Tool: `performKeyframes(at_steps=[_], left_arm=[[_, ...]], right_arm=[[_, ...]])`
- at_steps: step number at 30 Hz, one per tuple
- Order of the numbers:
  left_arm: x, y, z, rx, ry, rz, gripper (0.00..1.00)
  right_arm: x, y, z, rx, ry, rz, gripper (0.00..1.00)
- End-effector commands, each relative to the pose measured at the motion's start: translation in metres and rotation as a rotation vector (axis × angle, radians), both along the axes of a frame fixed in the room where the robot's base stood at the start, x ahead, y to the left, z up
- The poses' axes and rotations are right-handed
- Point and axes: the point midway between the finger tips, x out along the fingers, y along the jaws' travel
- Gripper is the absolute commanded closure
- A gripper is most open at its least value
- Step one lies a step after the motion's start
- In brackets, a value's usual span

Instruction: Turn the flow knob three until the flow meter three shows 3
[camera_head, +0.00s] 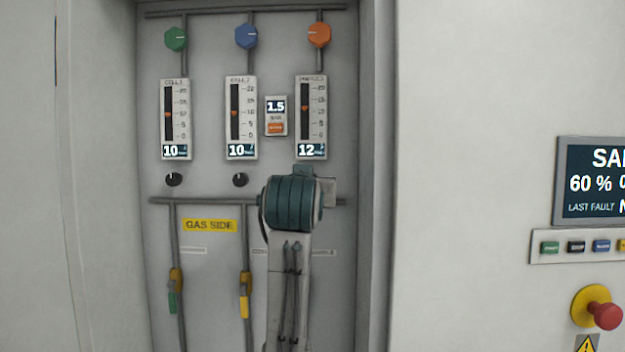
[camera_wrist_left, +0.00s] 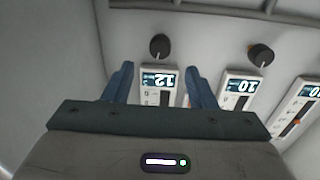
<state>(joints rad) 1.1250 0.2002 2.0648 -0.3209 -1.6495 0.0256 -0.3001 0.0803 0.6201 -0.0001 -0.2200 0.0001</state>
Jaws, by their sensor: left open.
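Flow meter three (camera_head: 312,118) is the rightmost of three white gauges in the head view and reads 12. In the upside-down left wrist view its 12 display (camera_wrist_left: 158,79) shows between my finger tips. Flow knob three (camera_wrist_left: 160,46), dark and round with a pale pointer mark, appears just past the tips and is not gripped. In the head view my left arm hides this knob. My left gripper (camera_wrist_left: 160,67) is open and empty, its two blue fingers on either side of the display in the picture. My right gripper is in neither view.
Two other gauges (camera_head: 175,118) and (camera_head: 241,118) read 10, with black knobs (camera_head: 174,179) and (camera_head: 240,179) below. A 1.5 bar display (camera_head: 276,116) sits beside meter three. A horizontal pipe (camera_head: 205,201) crosses below. The recess's right side wall (camera_head: 376,150) is close to my arm.

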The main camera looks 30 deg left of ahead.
Motion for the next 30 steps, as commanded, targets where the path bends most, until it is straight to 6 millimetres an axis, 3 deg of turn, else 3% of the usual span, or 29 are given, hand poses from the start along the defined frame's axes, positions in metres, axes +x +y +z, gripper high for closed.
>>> performKeyframes(at_steps=[13, 18, 27, 30], left_arm=[[0.069, 0.038, 0.003, 0.000, 0.004, 0.001, 0.49], [0.081, 0.044, 0.000, -0.001, 0.003, 0.000, 0.49], [0.082, 0.045, -0.001, -0.001, 0.002, -0.001, 0.49], [0.082, 0.045, -0.001, -0.001, 0.002, -0.001, 0.68]], right_arm=[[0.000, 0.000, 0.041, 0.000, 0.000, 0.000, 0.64], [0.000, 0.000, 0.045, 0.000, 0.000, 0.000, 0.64], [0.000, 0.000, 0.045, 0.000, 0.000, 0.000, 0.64], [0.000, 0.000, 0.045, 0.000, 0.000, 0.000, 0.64]])
